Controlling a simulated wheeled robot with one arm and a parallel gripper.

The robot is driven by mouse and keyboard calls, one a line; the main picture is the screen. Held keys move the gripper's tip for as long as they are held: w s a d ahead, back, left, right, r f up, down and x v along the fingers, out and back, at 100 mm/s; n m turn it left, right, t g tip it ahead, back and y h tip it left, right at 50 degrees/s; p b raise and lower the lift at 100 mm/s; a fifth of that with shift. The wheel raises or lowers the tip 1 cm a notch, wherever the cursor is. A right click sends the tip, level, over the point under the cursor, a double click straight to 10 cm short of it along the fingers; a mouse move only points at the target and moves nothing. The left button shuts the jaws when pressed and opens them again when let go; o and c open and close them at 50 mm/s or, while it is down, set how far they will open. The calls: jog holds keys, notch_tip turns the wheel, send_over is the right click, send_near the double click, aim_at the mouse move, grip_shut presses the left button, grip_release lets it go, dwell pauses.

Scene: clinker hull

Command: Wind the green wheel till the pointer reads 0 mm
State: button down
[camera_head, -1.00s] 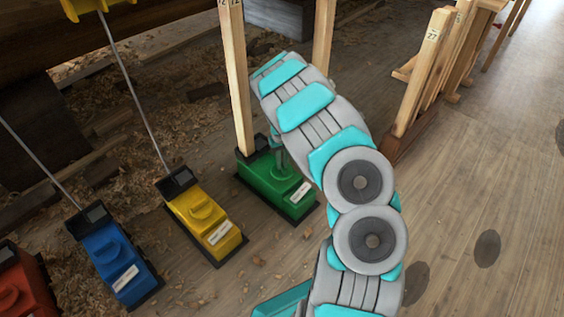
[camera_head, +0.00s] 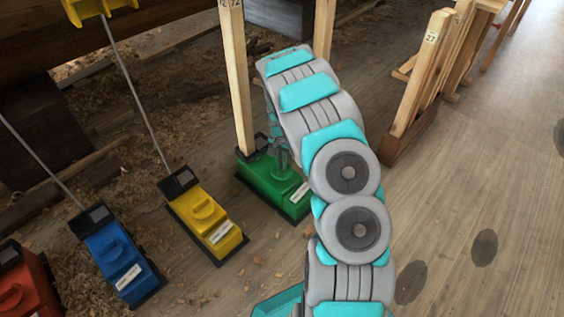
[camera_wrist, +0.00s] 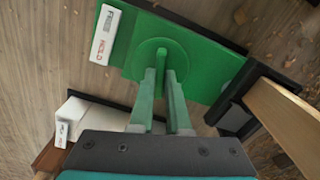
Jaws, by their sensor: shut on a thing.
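The green box (camera_head: 262,184) stands on the floor at the foot of a wooden post, partly hidden by my arm. In the wrist view, the green box (camera_wrist: 205,62) carries a round green wheel (camera_wrist: 181,53) with a raised bar (camera_wrist: 160,62) across it. My gripper (camera_wrist: 161,78) is shut on that bar, coming from below in the picture. In the head view my gripper (camera_head: 280,152) is over the box. A white label (camera_wrist: 104,34) reading FREE and HOLD sits at the box's left end. I cannot make out a pointer or scale reading.
A wooden post (camera_head: 238,85) rises from the black block at the box's end. Yellow (camera_head: 207,222), blue (camera_head: 118,262) and red (camera_head: 22,292) boxes stand to the left, the yellow and blue with thin rods.

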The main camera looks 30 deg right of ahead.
jog(key=shift+m, duration=0.7)
jog(key=c, duration=0.9)
grip_release()
jog(key=shift+r+p, duration=0.4)
jog(key=shift+r, duration=3.5)
